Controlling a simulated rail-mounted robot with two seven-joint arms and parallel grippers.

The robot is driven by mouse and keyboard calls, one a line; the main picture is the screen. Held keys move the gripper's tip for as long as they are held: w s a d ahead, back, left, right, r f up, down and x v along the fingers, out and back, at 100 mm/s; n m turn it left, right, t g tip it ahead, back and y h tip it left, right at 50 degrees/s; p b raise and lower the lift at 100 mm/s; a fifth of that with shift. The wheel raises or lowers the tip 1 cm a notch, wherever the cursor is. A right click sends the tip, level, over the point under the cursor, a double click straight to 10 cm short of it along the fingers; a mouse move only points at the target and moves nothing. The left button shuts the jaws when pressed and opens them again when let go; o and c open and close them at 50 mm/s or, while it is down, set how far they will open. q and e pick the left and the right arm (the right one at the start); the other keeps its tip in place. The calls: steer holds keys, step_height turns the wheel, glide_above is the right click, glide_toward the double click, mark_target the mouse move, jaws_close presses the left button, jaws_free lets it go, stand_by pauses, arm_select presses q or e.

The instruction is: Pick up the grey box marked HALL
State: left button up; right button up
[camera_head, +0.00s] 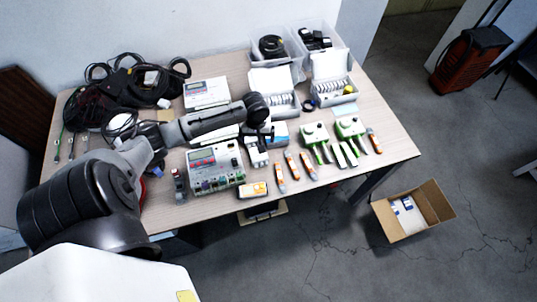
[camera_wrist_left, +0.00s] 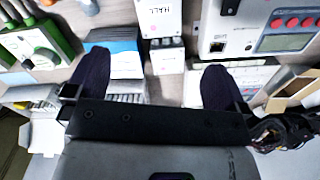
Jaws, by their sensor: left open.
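The light grey box marked HALL (camera_wrist_left: 160,18) shows at the top middle of the left wrist view, its lettering near its lower edge. In the head view it appears as a small pale block (camera_head: 257,157) just in front of my left gripper (camera_head: 258,130). In the left wrist view my left gripper (camera_wrist_left: 155,82) is open, its two dark fingers apart with nothing held. The box lies just beyond the fingertips, between their lines. Part of the box is cut off by the top edge of that view. My right gripper is not in view.
A grey instrument with red buttons (camera_head: 216,168) stands left of the box. A blue-and-white pack (camera_wrist_left: 115,55) is close by one finger. Green-and-white devices (camera_head: 315,136) and orange-handled tools (camera_head: 293,165) lie to the right. Black cables (camera_head: 125,85) crowd the table's back left.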

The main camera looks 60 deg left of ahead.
mark_target(259, 155)
arm_select(q)
steer(key=f+n, duration=0.1)
steer(key=f, duration=0.2)
steer(key=f+n+b, duration=0.1)
steer(key=f, duration=0.1)
steer(key=f+n+b, duration=0.1)
steer(key=f, duration=0.2)
steer(key=shift+s+f, duration=0.25)
steer(key=shift+f, duration=0.1)
steer(key=f, duration=0.2)
steer(key=f+b, duration=0.1)
steer(key=shift+w+f, duration=0.35)
steer(key=shift+f, duration=0.75)
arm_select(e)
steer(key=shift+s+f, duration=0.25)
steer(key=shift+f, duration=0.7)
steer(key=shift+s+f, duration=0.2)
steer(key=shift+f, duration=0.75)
arm_select(q)
steer(key=shift+c, duration=0.3)
steer(key=c, duration=0.9)
steer(key=shift+c, duration=0.3)
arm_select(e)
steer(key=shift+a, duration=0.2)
arm_select(q)
steer(key=shift+a+r, duration=0.1)
steer(key=shift+r, duration=0.05)
